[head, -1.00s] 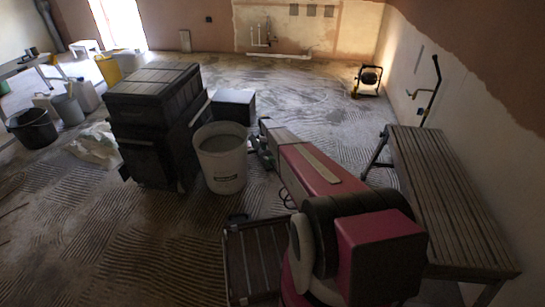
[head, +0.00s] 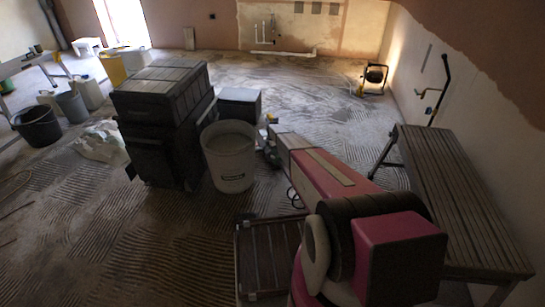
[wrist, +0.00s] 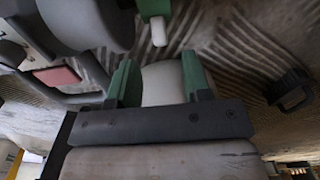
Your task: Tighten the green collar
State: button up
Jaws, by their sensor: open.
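My gripper (wrist: 160,82) shows in the wrist view as two green fingers standing apart on a dark bar, with nothing between them but a pale surface behind. In the head view my gripper (head: 271,145) is small and partly hidden beyond my pink arm, just right of the pale bucket. A small green piece with a white rounded end hangs at the top of the wrist view; I cannot tell whether it is the green collar. A thin dark upright pipe with small coloured fittings (head: 429,94) stands at the right wall. No green collar is clear in the head view.
A pale bucket (head: 229,158) and stacked dark cases (head: 160,110) stand left of my arm. A slatted bench (head: 462,195) runs along the right wall. A work lamp (head: 374,79) stands farther back. The ridged floor between is mostly clear.

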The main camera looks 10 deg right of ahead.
aim_at(271, 156)
notch_tip(271, 156, down, 6)
jog(key=shift+r, duration=0.2)
jog(key=shift+c, duration=0.3)
grip_shut()
jog(key=shift+s+a+f+h, duration=0.1)
jog(key=shift+a+f+h, duration=0.25)
jog(key=shift+h, duration=0.45)
jog(key=shift+o, duration=0.3)
grip_release()
jog(key=shift+r, duration=0.1)
